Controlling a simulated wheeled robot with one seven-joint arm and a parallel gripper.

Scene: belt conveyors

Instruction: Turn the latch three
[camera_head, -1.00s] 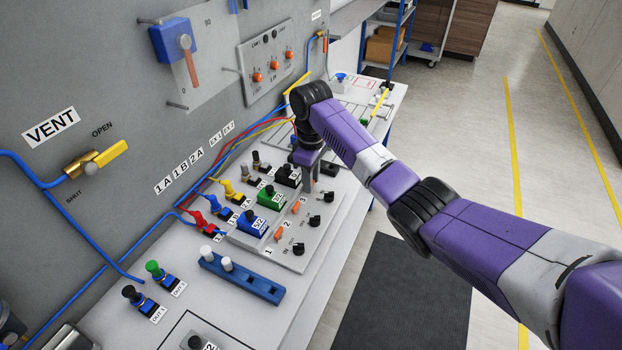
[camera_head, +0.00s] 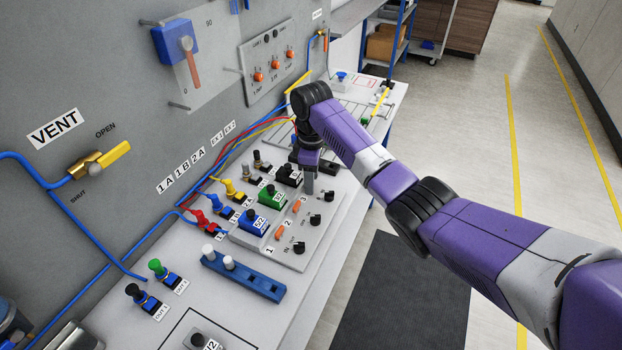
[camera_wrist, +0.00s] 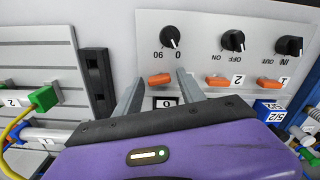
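Latch three (camera_wrist: 160,80) is a small orange bar on the grey panel (camera_wrist: 205,58), below a black knob (camera_wrist: 170,38) marked 0 and 90 in the wrist view. It lies sideways there. My gripper (camera_wrist: 159,79) is open, with one grey finger on each side of the latch; I cannot tell whether either touches it. In the head view my gripper (camera_head: 309,190) points down over the far end of the panel and hides latch three. Latch two (camera_head: 296,206) and latch one (camera_head: 279,231) are orange bars nearer the camera.
Blue (camera_head: 252,222), green (camera_head: 272,197) and black valve blocks stand beside the panel, with coloured hoses behind. A blue bar with white pegs (camera_head: 243,276) lies in front. In the wrist view a black block (camera_wrist: 98,78) and a green connector (camera_wrist: 43,98) are to the left.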

